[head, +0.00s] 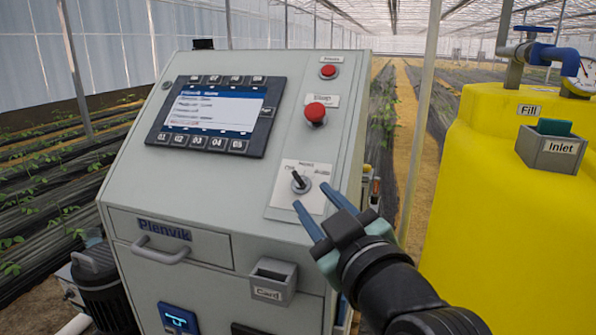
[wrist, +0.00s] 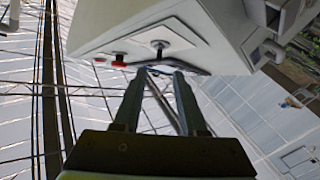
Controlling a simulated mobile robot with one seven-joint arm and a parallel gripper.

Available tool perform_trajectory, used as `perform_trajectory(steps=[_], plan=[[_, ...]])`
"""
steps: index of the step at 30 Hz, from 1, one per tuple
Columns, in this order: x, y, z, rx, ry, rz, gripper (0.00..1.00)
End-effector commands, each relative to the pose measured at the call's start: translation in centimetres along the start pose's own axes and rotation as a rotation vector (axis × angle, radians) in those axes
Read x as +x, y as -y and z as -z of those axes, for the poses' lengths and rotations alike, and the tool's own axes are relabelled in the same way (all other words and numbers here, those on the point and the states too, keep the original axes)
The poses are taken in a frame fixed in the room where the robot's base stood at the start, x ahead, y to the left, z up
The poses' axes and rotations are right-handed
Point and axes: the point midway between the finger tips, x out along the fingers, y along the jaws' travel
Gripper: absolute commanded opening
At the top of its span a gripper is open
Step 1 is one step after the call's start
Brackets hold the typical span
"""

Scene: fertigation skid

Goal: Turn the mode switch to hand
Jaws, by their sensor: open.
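The mode switch (head: 300,182) is a dark knob on a white plate on the sloped front of the grey cabinet (head: 220,185). Its pointer tilts up and left; the plate's lettering is too small to read surely. My gripper (head: 311,202) is open, its two blue-grey fingers pointing at the switch from below right. The fingertips look close to the knob, with nothing between them; whether they touch it I cannot tell. In the wrist view the switch (wrist: 159,46) stands just beyond the fingertips (wrist: 160,70).
A red stop button (head: 315,112) and a smaller red button (head: 328,71) sit above the switch. A screen panel (head: 215,115) is at left. A drawer handle (head: 160,250) and a card holder (head: 271,281) stick out below. A yellow tank (head: 510,220) stands at right.

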Motion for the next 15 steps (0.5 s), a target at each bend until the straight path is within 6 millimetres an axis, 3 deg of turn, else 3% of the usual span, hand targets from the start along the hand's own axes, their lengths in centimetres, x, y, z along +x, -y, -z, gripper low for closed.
perform_trajectory(steps=[6, 15], plan=[[4.5, -0.1, 0.3, -0.001, 0.000, 0.001, 0.41], [8.1, 0.0, 0.2, -0.001, -0.001, -0.001, 0.41]])
